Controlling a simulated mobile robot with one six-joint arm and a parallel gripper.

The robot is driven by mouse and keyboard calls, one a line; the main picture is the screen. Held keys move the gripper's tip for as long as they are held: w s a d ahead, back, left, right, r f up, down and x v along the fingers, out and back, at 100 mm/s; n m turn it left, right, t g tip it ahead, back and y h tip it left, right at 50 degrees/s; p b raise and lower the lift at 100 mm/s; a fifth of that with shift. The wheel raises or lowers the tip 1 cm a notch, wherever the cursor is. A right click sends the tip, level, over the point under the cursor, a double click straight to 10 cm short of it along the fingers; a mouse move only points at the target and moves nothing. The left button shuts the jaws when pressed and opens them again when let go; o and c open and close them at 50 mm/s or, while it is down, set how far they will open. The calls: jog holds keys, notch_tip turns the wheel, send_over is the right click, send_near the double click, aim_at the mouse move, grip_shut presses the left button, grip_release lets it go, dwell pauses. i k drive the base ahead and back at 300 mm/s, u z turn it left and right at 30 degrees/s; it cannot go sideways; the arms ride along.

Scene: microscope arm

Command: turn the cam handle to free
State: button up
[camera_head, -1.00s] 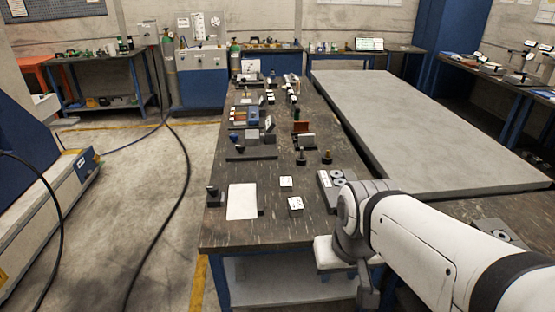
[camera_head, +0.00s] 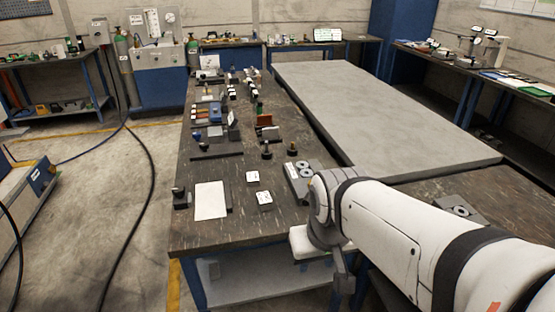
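I cannot pick out the cam handle for certain. Small dark knobbed parts stand on the long dark bench (camera_head: 225,233), among them a black knob (camera_head: 266,152) and another black knob (camera_head: 292,149) near its middle. My white arm comes in from the lower right and reaches the bench's front right corner. The end of my arm hangs low there, beside and in front of the bench edge. The fingertips of my gripper cannot be made out, so its opening is hidden. Nothing on the bench is visibly touched by it.
A white sheet (camera_head: 211,200), two small white-topped blocks (camera_head: 253,177) and a grey block with round discs (camera_head: 302,175) lie on the near bench. A dark upright part (camera_head: 180,198) stands at its left edge. A large bare grey slab (camera_head: 385,115) lies right of the bench.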

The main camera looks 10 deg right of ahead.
aim_at(306, 201)
jog(key=z, duration=0.35)
jog(key=k, duration=0.6)
jog(key=z, duration=0.5)
jog(key=i, duration=1.2)
jog(key=u, duration=0.4)
